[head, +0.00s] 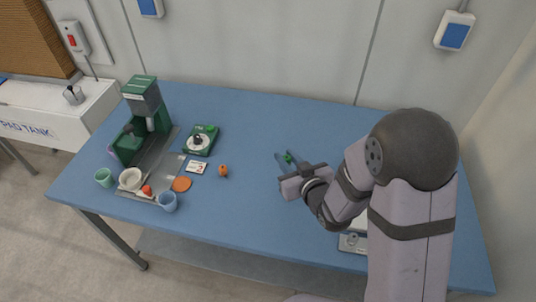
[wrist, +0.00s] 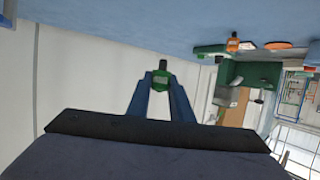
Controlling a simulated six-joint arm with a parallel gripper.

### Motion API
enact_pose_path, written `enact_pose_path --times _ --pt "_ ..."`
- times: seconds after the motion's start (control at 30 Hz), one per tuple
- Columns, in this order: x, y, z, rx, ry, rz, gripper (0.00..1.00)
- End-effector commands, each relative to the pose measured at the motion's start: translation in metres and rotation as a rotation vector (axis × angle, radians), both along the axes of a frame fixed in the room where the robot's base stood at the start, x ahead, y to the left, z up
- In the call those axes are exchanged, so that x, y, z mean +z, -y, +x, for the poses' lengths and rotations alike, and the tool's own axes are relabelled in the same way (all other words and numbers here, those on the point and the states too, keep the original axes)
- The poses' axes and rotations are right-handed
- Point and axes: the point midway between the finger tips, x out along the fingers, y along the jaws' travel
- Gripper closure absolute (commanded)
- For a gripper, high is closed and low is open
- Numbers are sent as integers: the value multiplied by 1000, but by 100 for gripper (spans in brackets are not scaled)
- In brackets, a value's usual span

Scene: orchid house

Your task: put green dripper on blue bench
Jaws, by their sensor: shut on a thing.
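The green dripper (head: 288,158) is small and sits between the fingertips of my gripper (head: 287,160), over the right-centre of the blue bench (head: 240,205). In the wrist view, which is upside down, the green dripper (wrist: 160,80) with a dark tip is pinched between the two blue fingers. My gripper is shut on it. The dark tip points toward the bench surface (wrist: 130,25). The dripper looks held above the bench, but I cannot tell the exact gap. The palm of my gripper hides part of the wrist view.
A green machine (head: 148,110) stands at the bench's left on a metal tray (head: 160,172). The bench's middle is clear.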

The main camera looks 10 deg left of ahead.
Motion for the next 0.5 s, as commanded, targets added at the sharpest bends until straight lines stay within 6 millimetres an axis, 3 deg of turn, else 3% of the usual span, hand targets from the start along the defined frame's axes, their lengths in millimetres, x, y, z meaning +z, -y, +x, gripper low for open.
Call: enact_pose_path --times 0.17,0.5 --pt "-5 0 0 1 -2 1 100" --pt "-46 0 0 0 -5 -1 100"
